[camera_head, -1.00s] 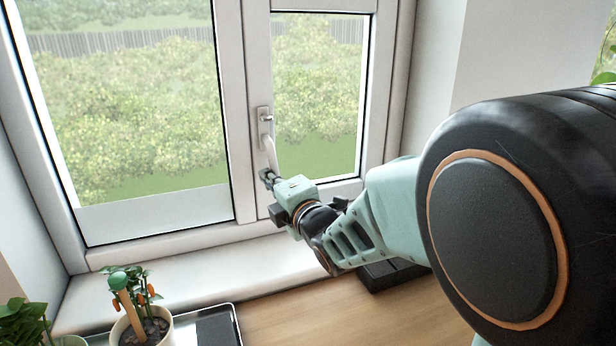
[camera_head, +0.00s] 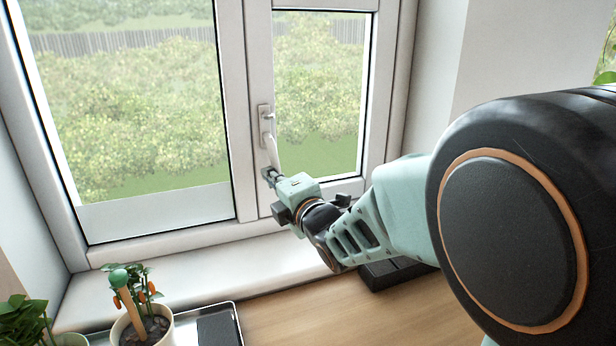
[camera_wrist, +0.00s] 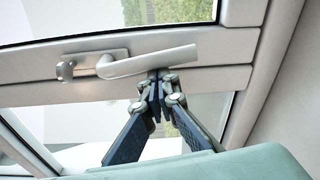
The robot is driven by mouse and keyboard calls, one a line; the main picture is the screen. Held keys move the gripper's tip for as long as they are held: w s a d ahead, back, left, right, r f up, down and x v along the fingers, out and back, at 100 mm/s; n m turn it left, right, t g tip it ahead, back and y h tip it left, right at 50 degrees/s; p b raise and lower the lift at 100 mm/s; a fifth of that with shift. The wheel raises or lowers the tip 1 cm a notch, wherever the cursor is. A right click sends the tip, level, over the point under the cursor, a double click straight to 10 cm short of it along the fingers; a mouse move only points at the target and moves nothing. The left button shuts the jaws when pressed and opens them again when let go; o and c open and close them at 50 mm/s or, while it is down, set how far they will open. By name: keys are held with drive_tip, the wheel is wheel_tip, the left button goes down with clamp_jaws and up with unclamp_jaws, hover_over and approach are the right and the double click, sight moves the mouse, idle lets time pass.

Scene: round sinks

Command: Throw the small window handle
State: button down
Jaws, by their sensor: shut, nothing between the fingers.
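The small window handle (camera_head: 272,148) is pale grey and sits on the frame of the narrow right-hand window, pointing down from its base plate. In the wrist view the handle (camera_wrist: 150,62) lies across the picture, with its base plate at the left. I cannot tell whether the fingers touch the lever.
A larger window pane (camera_head: 130,110) is at the left. The sill (camera_head: 200,270) runs below. A dark box (camera_head: 392,276) lies below my arm. The wooden counter (camera_head: 300,315) has clear room.

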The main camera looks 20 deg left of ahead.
drive_tip(key=shift+w+d+b, duration=0.15)
drive_tip(key=shift+d+b, duration=0.05)
drive_tip(key=shift+b, duration=0.25)
drive_tip(key=w+d+r+n+h+b, duration=0.2)
drive_tip(key=w+d+r+n+b, duration=0.2)
drive_tip(key=n+b, duration=0.7)
drive_tip(key=shift+w+d+r+n+t+b, duration=0.35)
drive_tip(key=shift+d+r+n, duration=0.15)
drive_tip(key=shift+d+n, duration=0.45)
drive_tip(key=shift+a+r, duration=0.1)
drive_tip(key=shift+a, duration=0.05)
